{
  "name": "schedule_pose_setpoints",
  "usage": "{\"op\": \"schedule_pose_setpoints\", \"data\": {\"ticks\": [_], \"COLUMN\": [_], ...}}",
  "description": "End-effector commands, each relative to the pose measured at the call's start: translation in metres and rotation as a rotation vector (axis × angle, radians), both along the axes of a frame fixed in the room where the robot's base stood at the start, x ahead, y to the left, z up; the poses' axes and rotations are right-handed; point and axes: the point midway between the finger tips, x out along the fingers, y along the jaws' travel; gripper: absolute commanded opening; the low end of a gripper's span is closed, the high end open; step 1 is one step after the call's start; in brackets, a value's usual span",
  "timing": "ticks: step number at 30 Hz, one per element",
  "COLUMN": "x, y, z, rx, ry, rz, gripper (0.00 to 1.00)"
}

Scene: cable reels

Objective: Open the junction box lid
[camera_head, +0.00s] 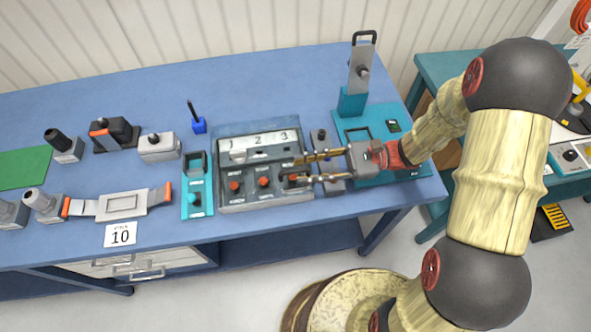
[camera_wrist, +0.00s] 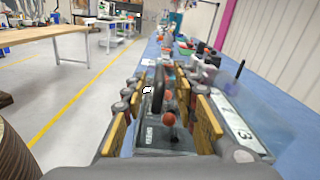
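A grey box (camera_head: 262,198) on the blue table has a white strip marked 1, 2, 3 on it and red knobs along its front part. It is the likely junction box, but I cannot tell its lid for sure. My gripper (camera_head: 308,168) reaches in from the right over the box's right end, fingers apart around the knob under 3. In the wrist view, the two yellow-sided fingers (camera_wrist: 162,122) stand apart, with a dark upright handle (camera_wrist: 158,88) and a red knob (camera_wrist: 168,118) between them. I see no clear contact. The fingers partly hide the right knob.
A teal base (camera_head: 352,118) with a tall grey lever stands behind my gripper. A teal switch unit (camera_head: 197,200) is close left of the box.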

Motion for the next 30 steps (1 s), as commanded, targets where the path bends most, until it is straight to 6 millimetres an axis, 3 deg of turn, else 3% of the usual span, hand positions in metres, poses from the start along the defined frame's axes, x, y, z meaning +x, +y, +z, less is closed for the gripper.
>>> {"op": "schedule_pose_setpoints", "data": {"ticks": [6, 16, 30], "x": [-0.006, -0.006, -0.006], "y": [0.022, 0.026, 0.026], "z": [0.0, 0.0, 0.0], "rx": [0.0, -0.001, -0.001], "ry": [-0.001, -0.001, -0.001], "rz": [0.002, 0.001, 0.0], "gripper": [0.29, 0.29, 0.02]}}
